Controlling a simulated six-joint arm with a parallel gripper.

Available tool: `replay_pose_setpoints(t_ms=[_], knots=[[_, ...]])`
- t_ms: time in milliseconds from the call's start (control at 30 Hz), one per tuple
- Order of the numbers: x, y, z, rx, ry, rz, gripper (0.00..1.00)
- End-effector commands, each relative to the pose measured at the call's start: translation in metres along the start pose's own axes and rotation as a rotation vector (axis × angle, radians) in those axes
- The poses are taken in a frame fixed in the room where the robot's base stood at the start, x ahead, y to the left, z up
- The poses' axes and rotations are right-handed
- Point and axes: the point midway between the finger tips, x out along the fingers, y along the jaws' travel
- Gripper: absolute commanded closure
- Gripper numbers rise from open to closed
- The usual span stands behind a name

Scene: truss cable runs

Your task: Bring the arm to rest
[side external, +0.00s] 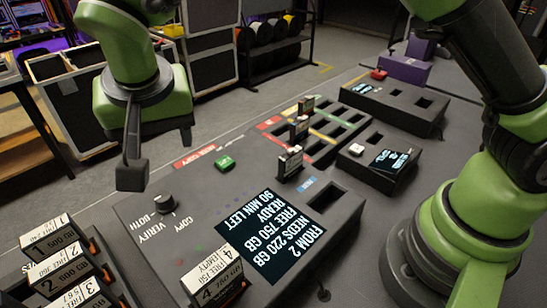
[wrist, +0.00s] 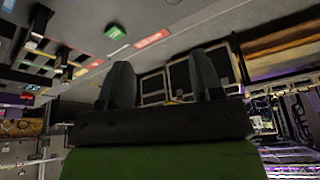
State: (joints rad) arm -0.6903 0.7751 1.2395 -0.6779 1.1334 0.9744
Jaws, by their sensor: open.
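My green arm reaches in from the top left of the side external view. My gripper (side external: 132,165) hangs in the air above the left far edge of the dark console (side external: 130,212), apart from everything. In the wrist view my gripper (wrist: 162,84) shows two dark fingers spread wide, with nothing between them. The wrist view is tilted, with the console at its upper left and black cases beyond the fingers.
The console has a knob (side external: 163,203), a lit screen (side external: 270,240) and a green button (side external: 225,162). Labelled cartridges (side external: 62,262) stand at the lower left, and another (side external: 215,278) stands in front. Small units (side external: 395,105) sit to the right. Black cases (side external: 75,95) stand behind.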

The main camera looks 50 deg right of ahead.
Motion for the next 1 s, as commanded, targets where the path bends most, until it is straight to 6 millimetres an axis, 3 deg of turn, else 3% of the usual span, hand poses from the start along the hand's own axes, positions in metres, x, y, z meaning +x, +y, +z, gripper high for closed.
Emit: replay_pose_setpoints(t_ms=[100, 233, 367, 500, 700, 833, 1000], knots=[[-0.042, 0.042, -0.025, 0.015, -0.025, -0.048, 0.40], [-0.081, 0.092, -0.035, 0.018, -0.040, -0.109, 0.40], [-0.113, 0.141, -0.031, 0.024, -0.033, -0.174, 0.40], [-0.140, 0.190, -0.012, 0.026, -0.001, -0.241, 0.40], [-0.157, 0.241, 0.030, 0.026, 0.080, -0.322, 0.40], [-0.158, 0.258, 0.052, 0.022, 0.130, -0.351, 0.40], [-0.155, 0.266, 0.066, 0.017, 0.164, -0.367, 0.40]])
